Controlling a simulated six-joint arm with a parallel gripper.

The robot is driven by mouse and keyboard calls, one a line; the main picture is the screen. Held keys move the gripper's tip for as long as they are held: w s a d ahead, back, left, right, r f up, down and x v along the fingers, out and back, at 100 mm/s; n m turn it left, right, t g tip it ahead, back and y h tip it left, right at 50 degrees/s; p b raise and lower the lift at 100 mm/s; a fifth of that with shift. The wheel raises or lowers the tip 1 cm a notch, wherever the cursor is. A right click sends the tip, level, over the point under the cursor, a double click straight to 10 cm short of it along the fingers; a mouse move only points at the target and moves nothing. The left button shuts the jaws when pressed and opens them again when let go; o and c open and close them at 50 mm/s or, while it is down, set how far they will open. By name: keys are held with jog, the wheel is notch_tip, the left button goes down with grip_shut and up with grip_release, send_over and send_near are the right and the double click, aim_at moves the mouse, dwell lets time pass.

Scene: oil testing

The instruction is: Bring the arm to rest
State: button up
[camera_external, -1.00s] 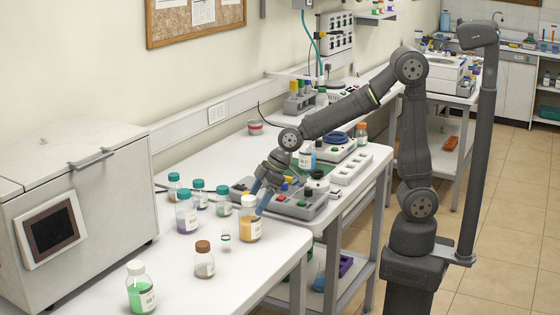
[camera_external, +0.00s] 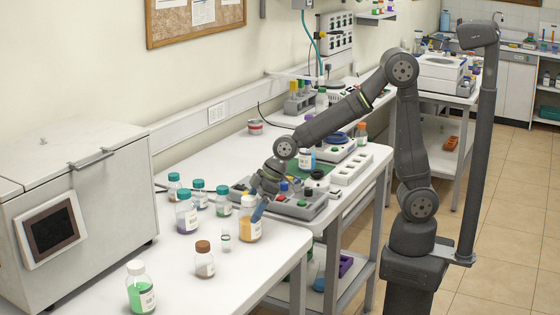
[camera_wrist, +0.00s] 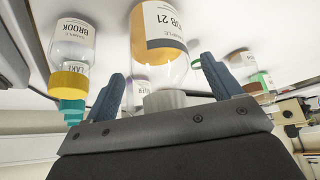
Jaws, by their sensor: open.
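In the wrist view my two blue fingers (camera_wrist: 163,75) are spread apart. This bottle (camera_wrist: 160,40), with a white cap, shows between and beyond them, its cap near the palm. I see gaps on both sides of the cap. In the outside view a blue finger overlaps the bottle's right side, and I cannot tell whether it touches.
A grey control box (camera_external: 298,206) is just behind my gripper. A large white machine (camera_external: 75,205) fills the left.

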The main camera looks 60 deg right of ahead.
aim_at(251, 197)
jog(key=v, duration=1.1)
jog(key=x, duration=1.1)
jog(key=shift+w+a+f, duration=0.1)
jog(key=shift+f, duration=0.2)
jog(key=shift+w+a+r, duration=0.15)
jog(key=shift+r, duration=0.1)
notch_tip(251, 197, up, 3)
jog(key=shift+r, duration=0.25)
jog(key=d+r, duration=0.7)
jog(key=d, duration=0.4)
jog(key=w+a, duration=0.4)
jog(key=a, duration=0.6)
jog(key=w+a, duration=0.4)
jog(key=a, duration=0.7)
jog(key=w+a, duration=0.5)
jog(key=a, duration=0.6)
jog(key=shift+f, duration=0.15)
